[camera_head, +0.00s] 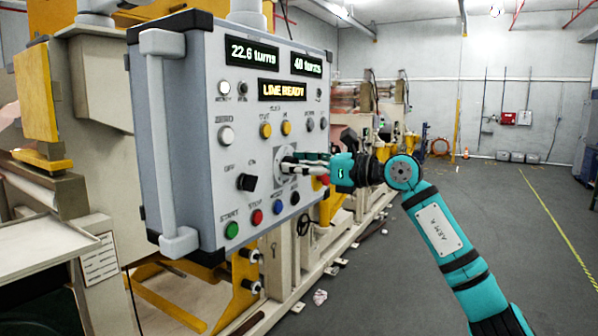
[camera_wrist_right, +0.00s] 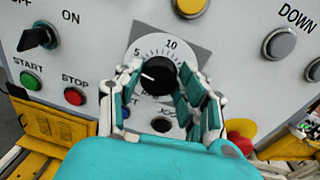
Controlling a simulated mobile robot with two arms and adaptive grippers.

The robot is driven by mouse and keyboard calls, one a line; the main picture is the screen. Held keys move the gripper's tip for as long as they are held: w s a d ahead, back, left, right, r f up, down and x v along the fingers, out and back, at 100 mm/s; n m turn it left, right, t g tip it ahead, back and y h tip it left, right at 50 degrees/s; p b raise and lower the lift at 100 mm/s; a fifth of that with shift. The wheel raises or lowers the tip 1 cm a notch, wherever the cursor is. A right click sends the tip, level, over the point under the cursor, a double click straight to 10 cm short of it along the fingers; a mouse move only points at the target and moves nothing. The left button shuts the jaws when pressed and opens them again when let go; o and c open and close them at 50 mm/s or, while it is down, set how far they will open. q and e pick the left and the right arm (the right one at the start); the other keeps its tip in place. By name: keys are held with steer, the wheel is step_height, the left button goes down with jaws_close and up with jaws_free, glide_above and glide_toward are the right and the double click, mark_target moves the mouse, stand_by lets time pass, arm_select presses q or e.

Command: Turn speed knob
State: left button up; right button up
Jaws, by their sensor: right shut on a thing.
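The speed knob (camera_wrist_right: 157,76) is a round black knob with a white pointer line, set on a grey dial plate marked 5 and 10. The pointer is toward the left, a little below the 5. My right gripper (camera_wrist_right: 157,90) has its fingers on both sides of the knob in the right wrist view. In the head view my right gripper (camera_head: 290,162) reaches the panel from the right and covers most of the knob. The control panel (camera_head: 190,120) is a grey box with displays reading 22.6 turns, 40 turns and LINE READY. My left gripper is not in view.
Near the knob are a black OFF/ON switch (camera_wrist_right: 38,38), a green START button (camera_wrist_right: 31,80), a red STOP button (camera_wrist_right: 74,96) and a red mushroom button (camera_wrist_right: 240,130). A vertical grey handle (camera_head: 165,140) runs along the panel's left side. The floor (camera_head: 500,210) at right is clear.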

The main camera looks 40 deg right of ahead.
steer(key=n+b, duration=0.1)
steer(key=n, duration=0.8)
steer(key=shift+s+a+n+h+b, duration=0.1)
steer(key=shift+a+n+h+b, duration=0.1)
steer(key=shift+n+h+b, duration=0.15)
steer(key=shift+n, duration=0.25)
steer(key=o, duration=1.2)
steer(key=shift+c, duration=0.2)
steer(key=shift+s+d+f, duration=0.1)
